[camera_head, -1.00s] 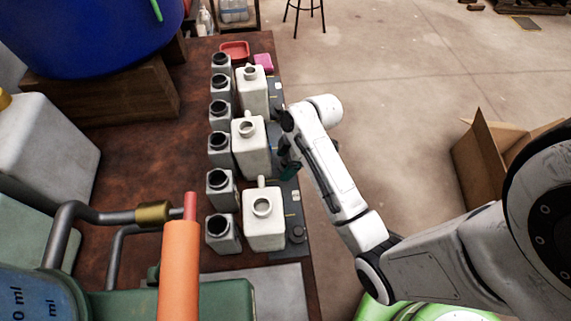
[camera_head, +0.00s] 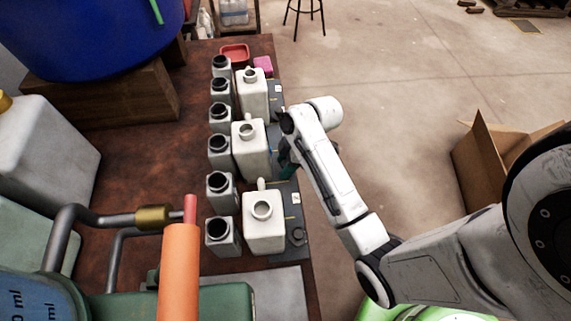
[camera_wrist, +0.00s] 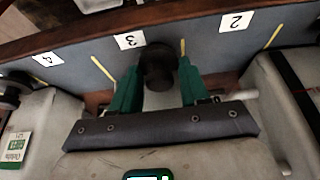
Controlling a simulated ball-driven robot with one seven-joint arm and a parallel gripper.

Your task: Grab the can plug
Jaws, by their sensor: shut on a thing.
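The can plug (camera_wrist: 158,68) is a dark round cap in the middle of the wrist view, at the grey numbered strip (camera_wrist: 207,55) near the label 3. My gripper (camera_wrist: 157,82) has its two green fingers on either side of the plug and is shut on it. I cannot tell whether the plug is clear of the strip. In the head view my gripper (camera_head: 287,163) is at the table's right edge, beside the middle white can (camera_head: 250,158). The plug it holds is hidden there by my arm.
Other white cans (camera_head: 264,232) stand in a row, with several grey open-necked bottles (camera_head: 222,237) to their left. Another dark plug (camera_head: 297,237) sits on the strip near the front can. A cardboard box (camera_head: 484,160) stands on the floor at right.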

